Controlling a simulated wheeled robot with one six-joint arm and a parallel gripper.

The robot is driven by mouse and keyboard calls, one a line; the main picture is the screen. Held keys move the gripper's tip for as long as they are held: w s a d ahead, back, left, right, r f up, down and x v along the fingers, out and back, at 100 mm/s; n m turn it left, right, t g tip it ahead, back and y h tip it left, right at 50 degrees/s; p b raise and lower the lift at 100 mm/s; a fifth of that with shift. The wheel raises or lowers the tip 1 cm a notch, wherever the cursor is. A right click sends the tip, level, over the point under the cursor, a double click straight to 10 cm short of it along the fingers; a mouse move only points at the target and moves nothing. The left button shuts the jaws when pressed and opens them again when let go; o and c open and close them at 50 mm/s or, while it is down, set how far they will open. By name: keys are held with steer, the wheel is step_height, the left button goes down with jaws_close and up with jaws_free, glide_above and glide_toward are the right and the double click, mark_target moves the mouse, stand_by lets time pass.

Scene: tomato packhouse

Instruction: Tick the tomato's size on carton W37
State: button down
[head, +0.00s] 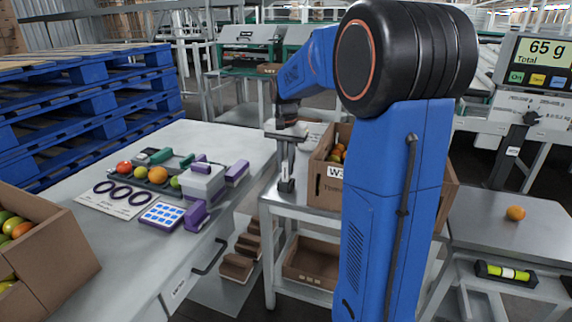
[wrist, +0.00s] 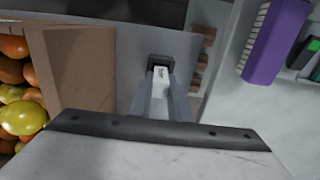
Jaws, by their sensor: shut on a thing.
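Carton W37 (head: 325,185) is a brown box on the middle table, mostly hidden behind my blue arm; its white label (head: 336,173) reads "W3" before the arm covers it. A brown carton wall with tomatoes also shows at the left of the wrist view (wrist: 75,68). A single orange tomato (head: 515,213) lies on the right-hand table. My gripper (head: 287,184) points down at the carton's left. In the wrist view my gripper (wrist: 161,95) is shut on a small white thing (wrist: 161,76) with dark marks; what it is cannot be told.
A scale display (head: 545,62) reads 65 g. The left bench (head: 130,270) holds a ring gauge card (head: 112,198), a blue-dotted card (head: 163,215), several tomatoes and purple-handled tools. An open carton of tomatoes (head: 50,240) stands at front left. Blue pallets (head: 90,95) are behind.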

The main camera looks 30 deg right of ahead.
steer(key=shift+f, duration=0.35)
steer(key=c, duration=1.6)
jaws_free()
steer(key=c, duration=0.3)
steer(key=shift+r, duration=3.45)
